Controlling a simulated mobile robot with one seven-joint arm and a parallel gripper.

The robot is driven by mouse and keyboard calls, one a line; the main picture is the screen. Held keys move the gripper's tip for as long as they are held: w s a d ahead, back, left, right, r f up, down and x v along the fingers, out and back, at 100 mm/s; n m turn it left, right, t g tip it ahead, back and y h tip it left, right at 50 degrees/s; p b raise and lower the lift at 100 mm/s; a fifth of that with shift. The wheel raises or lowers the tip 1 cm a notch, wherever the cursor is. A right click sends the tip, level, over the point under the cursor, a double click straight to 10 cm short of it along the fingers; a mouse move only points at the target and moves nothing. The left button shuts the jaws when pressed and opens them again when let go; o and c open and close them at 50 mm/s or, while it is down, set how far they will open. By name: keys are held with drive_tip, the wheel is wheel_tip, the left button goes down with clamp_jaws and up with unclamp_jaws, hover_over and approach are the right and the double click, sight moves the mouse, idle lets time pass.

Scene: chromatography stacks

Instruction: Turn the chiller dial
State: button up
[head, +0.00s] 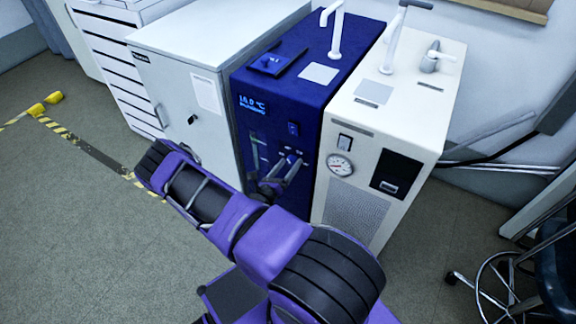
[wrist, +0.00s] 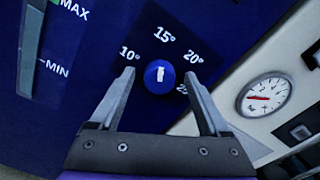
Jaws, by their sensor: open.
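The chiller (head: 277,110) is the dark blue unit in the middle of the head view, with a lit display reading about 10.0 °C. Its dial (wrist: 160,77) is a round blue knob with a white mark, on a dark plate marked 10°, 15°, 20° and a partly covered 25°. The white mark points up, near 15°. My gripper (wrist: 160,80) is open, its two fingers on either side of the dial, with visible gaps between fingers and knob in the wrist view. In the head view my gripper (head: 285,170) is at the chiller's front, and the dial is hard to make out there.
A cream unit with a pressure gauge (head: 340,164) stands right of the chiller; the gauge also shows in the wrist view (wrist: 267,95). A grey cabinet (head: 180,80) stands left. A MAX/MIN level window (wrist: 32,50) is left of the dial. A stool (head: 510,290) stands at lower right.

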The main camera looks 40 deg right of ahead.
drive_tip(key=shift+c, duration=0.2)
clamp_jaws()
idle(0.3)
drive_tip(key=m+p, duration=0.1)
drive_tip(key=m, duration=0.5)
drive_tip(key=shift+s+r, duration=0.1)
drive_tip(key=m+p, duration=0.1)
drive_tip(key=m, duration=0.4)
drive_tip(key=shift+m, duration=0.3)
drive_tip(key=shift+s, duration=0.1)
idle(0.3)
drive_tip(key=shift+o, duration=0.2)
unclamp_jaws()
